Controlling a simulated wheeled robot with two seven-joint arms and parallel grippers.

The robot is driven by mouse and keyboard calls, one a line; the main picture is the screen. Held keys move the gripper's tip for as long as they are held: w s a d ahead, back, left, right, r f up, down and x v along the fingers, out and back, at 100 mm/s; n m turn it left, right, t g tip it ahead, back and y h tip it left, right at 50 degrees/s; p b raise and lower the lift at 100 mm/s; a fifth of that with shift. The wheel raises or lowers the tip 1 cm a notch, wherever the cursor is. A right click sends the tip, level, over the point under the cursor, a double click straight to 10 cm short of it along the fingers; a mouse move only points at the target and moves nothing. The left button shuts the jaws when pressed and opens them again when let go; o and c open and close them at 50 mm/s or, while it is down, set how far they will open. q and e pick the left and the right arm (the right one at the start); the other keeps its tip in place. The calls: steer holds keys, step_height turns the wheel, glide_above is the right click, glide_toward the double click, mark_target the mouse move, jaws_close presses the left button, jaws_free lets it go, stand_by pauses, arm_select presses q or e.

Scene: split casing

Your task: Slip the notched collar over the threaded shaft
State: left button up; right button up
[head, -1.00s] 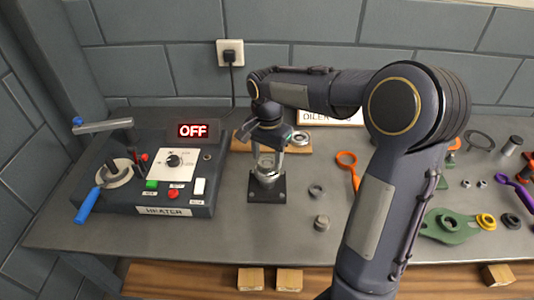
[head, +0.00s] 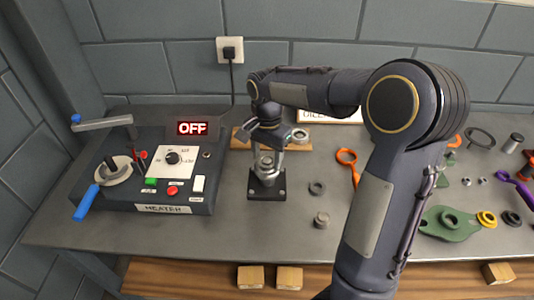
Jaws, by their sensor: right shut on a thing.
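My right gripper (head: 267,161) points down above a black square base plate (head: 267,194) at the middle of the bench. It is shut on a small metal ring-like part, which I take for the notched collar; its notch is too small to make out. The fingers stand around the top of the metal upright on the plate, which I take for the threaded shaft (head: 267,174). The fingers partly hide it, and I cannot tell how far the collar sits around it. My left gripper is not in view.
A heater box (head: 160,180) with an OFF display, levers and buttons stands at left. A grey ring (head: 317,188) and a small grey part (head: 322,219) lie right of the plate. A wooden board (head: 243,138) lies behind. A green flanged part (head: 447,222) is at right.

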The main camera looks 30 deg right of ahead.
steer(key=shift+f+b, duration=0.4)
steer(key=shift+f, duration=0.3)
steer(key=o, duration=1)
steer(key=shift+r, duration=0.1)
step_height(320, 180, up, 8)
steer(key=p, duration=0.6)
steer(key=shift+f+p, duration=0.25)
steer(key=shift+p, duration=0.15)
steer(key=shift+f, duration=0.1)
